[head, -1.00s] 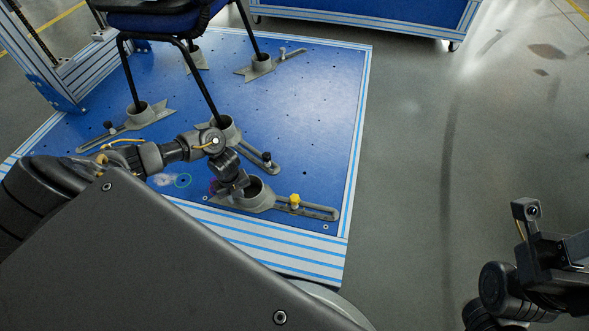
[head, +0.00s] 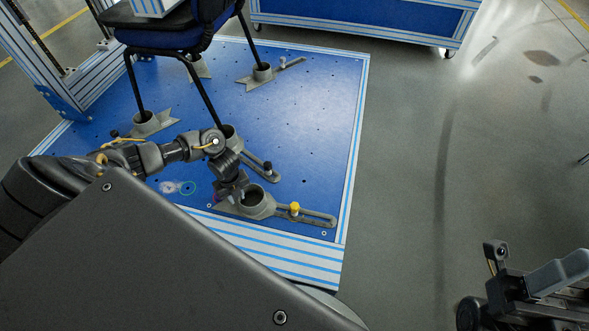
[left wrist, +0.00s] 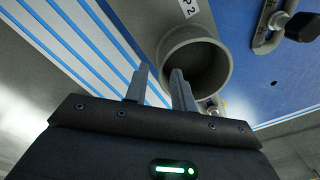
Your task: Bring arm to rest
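My left arm comes in from the left in the head view, over the blue platform (head: 300,130). My left gripper (head: 228,196) points down beside an empty grey round cup (head: 258,203) with a slotted foot. The left wrist view shows the two fingers (left wrist: 161,76) apart with nothing held; the cup (left wrist: 205,50) lies beyond their tips, and I cannot tell whether they touch it. My right gripper (head: 545,285) is at the lower right, partly cut off, over the grey floor.
A chair (head: 180,35) stands on the platform, with legs in similar grey cups. A yellow knob (head: 294,208) sits on the empty cup's slotted foot. A blue-panelled cart (head: 370,15) stands at the back. The floor (head: 450,150) to the right is clear.

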